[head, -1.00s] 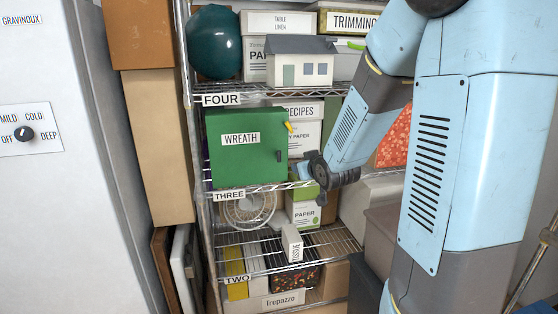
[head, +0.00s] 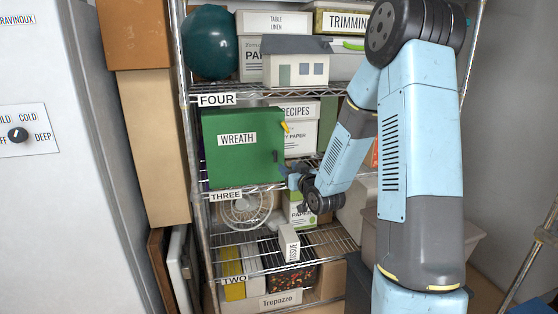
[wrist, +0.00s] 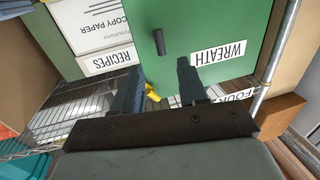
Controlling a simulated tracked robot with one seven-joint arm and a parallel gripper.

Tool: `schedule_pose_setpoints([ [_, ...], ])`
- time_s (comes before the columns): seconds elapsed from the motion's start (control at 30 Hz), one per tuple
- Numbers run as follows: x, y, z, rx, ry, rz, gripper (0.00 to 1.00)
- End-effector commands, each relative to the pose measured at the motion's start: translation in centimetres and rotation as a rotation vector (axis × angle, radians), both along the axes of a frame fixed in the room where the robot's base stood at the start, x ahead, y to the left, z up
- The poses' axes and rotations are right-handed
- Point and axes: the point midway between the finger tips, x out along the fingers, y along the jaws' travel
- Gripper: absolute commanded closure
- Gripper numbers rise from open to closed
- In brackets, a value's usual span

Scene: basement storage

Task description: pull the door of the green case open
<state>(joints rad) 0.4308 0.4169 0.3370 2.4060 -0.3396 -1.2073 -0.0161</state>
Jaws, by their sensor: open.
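The green case (head: 215,165) stands on the shelf marked THREE, with a WREATH label on its front. Its door (head: 240,172) looks shut. A small dark handle (head: 277,156) is at the door's right side. In the wrist view, which is upside down, the handle (wrist: 159,42) stands out from the green door (wrist: 205,15). My gripper (head: 287,172) is beside the case's lower right edge in the head view. In the wrist view my gripper (wrist: 158,82) is open and empty, with the handle beyond and roughly between its fingertips, apart from them.
A yellow object (head: 285,127) sticks out at the case's right edge. The RECIPES box (head: 298,110) is right of the case. A small house model (head: 296,68) and a teal ball (head: 209,42) are on the shelf above. A white appliance (head: 55,190) stands at left.

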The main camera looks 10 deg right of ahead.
Motion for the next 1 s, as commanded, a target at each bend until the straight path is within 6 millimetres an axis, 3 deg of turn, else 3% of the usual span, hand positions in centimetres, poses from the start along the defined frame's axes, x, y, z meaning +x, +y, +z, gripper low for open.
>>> schedule_pose_setpoints([
  [0.3,5.5,1.1,0.0,0.000,-0.001,-0.001,0.58],
  [0.5,8.1,1.6,0.0,0.001,0.000,-0.001,0.58],
  [0.7,9.2,1.8,0.0,0.000,0.000,-0.002,0.58],
  [1.0,9.4,1.7,0.0,0.000,0.000,-0.002,0.58],
])
